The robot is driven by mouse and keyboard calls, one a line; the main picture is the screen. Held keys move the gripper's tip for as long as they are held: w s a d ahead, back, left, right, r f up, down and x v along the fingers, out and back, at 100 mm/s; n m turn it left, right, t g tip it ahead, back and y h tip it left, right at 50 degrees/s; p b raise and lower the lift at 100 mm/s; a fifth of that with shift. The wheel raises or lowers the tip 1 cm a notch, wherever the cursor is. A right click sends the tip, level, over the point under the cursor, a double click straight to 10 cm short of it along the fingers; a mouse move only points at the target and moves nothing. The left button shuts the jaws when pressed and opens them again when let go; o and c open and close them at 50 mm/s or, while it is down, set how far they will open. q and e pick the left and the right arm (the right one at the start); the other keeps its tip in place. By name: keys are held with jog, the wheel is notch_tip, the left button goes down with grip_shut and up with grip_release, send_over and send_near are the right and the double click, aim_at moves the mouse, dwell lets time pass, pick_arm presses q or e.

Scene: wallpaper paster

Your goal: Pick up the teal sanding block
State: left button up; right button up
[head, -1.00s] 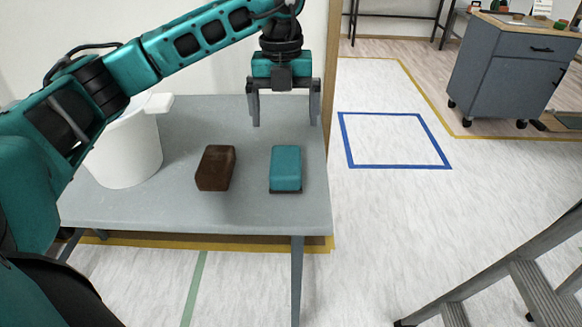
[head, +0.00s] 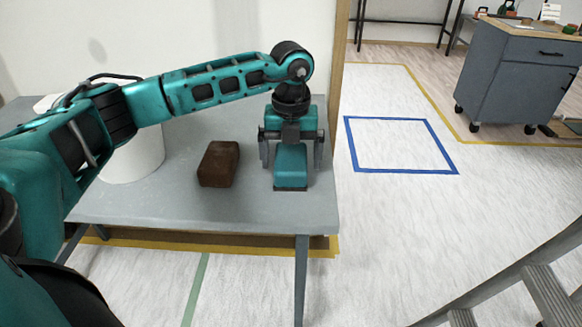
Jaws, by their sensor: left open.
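The teal sanding block (head: 291,172) lies on the grey table (head: 200,210) near its right end, with a dark bottom edge facing me. My left gripper (head: 291,158) is open above and around the block's far part, one finger on its left side and one on its right. Gaps show beside the block, and I cannot tell if a finger touches it. The gripper hides the block's far end. My right gripper is not in view.
A brown block (head: 219,163) lies just left of the teal one. A white bucket (head: 135,160) stands at the table's left, partly behind my arm. A grey cabinet (head: 515,85) and a ladder (head: 545,290) stand to the right. The blue-taped floor square (head: 400,146) is clear.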

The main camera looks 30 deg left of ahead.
aim_at(291, 156)
pick_arm(q)
jog(key=shift+f, duration=0.35)
jog(key=shift+r, duration=0.1)
jog(key=c, duration=1.1)
jog(key=shift+r, duration=0.1)
notch_tip(291, 156, up, 20)
jog(key=p, duration=0.4)
jog(key=o, duration=0.5)
jog(key=c, duration=0.4)
jog(key=shift+c, duration=0.4)
